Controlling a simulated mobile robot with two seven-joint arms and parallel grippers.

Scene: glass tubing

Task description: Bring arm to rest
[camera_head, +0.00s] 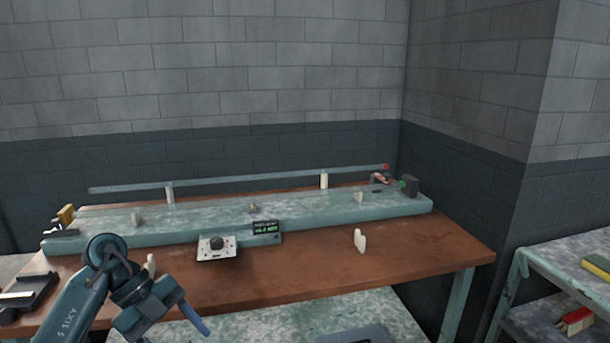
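My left arm comes in from the bottom left, bent at a dark teal joint. Its gripper (193,319) hangs in front of the bench's front edge, low in the picture. One blue finger shows clearly; the rest is cut off or hidden, so its opening cannot be told. I see nothing held in it. My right arm and gripper are not in view. A long thin glass tube (250,178) lies across two pale posts (324,180) behind the teal apparatus bed, with a red tip at its right end.
The mottled teal bed (330,225) stands on a brown bench (420,250). A pale stand (360,241) is to the right. A black tray (28,293) lies left; a shelf (570,250) stands far right.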

